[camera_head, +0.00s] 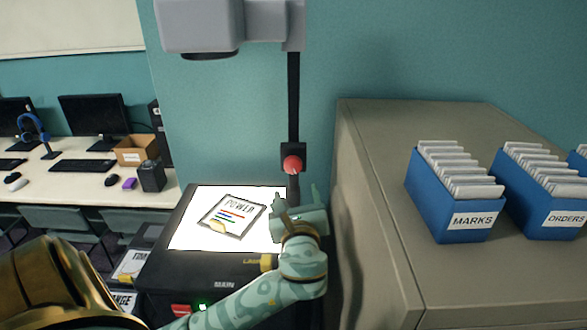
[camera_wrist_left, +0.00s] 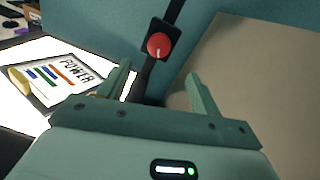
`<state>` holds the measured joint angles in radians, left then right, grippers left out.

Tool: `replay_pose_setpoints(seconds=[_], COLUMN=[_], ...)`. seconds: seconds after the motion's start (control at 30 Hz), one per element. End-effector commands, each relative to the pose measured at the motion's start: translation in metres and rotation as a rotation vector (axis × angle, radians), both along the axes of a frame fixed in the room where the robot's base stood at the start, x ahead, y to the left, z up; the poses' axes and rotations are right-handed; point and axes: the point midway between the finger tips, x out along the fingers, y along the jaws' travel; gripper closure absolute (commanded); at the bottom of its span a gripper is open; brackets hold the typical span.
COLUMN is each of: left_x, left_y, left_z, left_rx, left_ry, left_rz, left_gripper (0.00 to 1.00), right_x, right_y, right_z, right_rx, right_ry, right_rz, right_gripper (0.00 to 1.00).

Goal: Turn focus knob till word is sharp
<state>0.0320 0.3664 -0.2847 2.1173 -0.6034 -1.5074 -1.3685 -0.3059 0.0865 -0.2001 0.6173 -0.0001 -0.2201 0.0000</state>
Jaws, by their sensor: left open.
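The red focus knob (camera_head: 292,165) sits on a black block on the projector's dark upright post (camera_head: 293,100). In the left wrist view the knob (camera_wrist_left: 159,46) shows a pale pointer mark and lies just beyond the fingertips. My left gripper (camera_head: 298,198) is open and empty, just below the knob. In the left wrist view its two fingers (camera_wrist_left: 159,75) are spread, with the post between them and no contact seen. A slide marked POWER (camera_head: 232,215) lies on the lit projector stage (camera_head: 190,230). The projected word is out of view. My right gripper is not in view.
The grey projector head (camera_head: 200,25) hangs above at the top of the post. A tan cabinet (camera_head: 385,150) stands close on the right, with blue card boxes (camera_head: 455,205) on top. A desk (camera_head: 70,175) with computers is at the left back. The teal wall is behind.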

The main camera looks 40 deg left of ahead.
Motion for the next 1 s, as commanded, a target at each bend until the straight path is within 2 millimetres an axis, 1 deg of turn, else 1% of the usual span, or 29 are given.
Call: replay_pose_setpoints(seconds=[0.03, 0.2, 0.4, 0.6, 0.87, 0.97, 1.0], left_x=[0.010, 0.041, 0.067, 0.078, 0.079, 0.079, 0.079], left_y=[0.010, 0.041, 0.066, 0.076, 0.077, 0.077, 0.077], left_z=[0.002, 0.001, 0.000, 0.000, 0.000, 0.000, 0.000], left_rx=[0.006, 0.004, 0.001, 0.001, -0.001, -0.001, -0.001], left_ry=[-0.002, -0.001, 0.000, 0.001, 0.001, 0.001, 0.001], left_rz=[0.002, 0.003, 0.000, 0.000, -0.001, -0.001, 0.000], left_gripper=[0.36, 0.36, 0.36, 0.36, 0.36, 0.61, 0.72], right_x=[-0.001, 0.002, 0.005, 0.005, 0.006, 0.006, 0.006], right_y=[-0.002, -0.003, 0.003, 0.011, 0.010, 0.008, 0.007], right_z=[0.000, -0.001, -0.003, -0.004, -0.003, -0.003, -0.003], right_rx=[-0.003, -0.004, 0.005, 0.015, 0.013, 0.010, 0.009], right_ry=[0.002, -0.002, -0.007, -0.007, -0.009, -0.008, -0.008], right_rz=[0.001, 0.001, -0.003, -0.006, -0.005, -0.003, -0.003], right_gripper=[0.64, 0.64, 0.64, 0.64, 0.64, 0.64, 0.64])
